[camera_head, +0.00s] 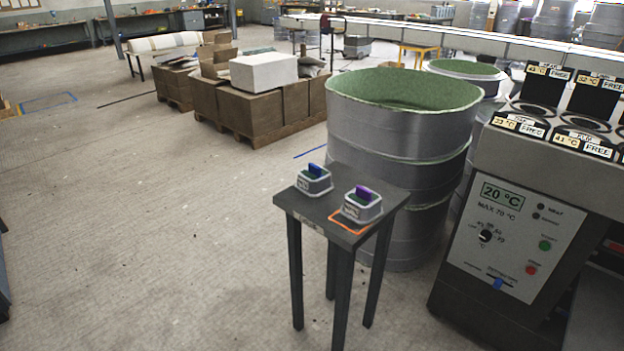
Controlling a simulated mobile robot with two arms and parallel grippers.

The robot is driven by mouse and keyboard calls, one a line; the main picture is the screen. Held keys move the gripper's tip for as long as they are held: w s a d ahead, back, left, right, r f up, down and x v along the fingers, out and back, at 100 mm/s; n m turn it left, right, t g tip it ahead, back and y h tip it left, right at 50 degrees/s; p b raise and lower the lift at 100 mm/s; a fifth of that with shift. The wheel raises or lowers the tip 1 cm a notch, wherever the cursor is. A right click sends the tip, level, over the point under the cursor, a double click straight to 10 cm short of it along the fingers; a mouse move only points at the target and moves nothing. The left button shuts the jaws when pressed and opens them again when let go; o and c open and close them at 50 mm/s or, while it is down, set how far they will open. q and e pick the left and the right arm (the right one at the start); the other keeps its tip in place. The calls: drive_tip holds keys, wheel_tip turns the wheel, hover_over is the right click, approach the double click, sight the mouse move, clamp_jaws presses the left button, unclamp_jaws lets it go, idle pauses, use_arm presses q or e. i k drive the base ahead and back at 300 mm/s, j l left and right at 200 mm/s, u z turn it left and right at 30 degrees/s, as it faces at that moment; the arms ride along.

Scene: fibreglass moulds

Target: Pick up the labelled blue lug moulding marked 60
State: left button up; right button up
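A moulding with a blue lug (315,170) stands in a small grey holder on a dark stool-like table (309,210). A moulding with a purple lug (362,193) stands in a similar grey holder to its right, nearer the table's front edge. The holders bear small labels that are too small to read, so I cannot tell which is marked 60. Neither of my grippers shows in the head view.
A large grey drum (400,130) with a green inside stands right behind the table. A heater unit (510,230) with a dial and a 20 °C display stands at right. Brown boxes (252,110) on a pallet stand behind. The floor at left is clear.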

sight(313, 181)
drive_tip(key=i+j, duration=0.1)
drive_tip(key=i, duration=0.8)
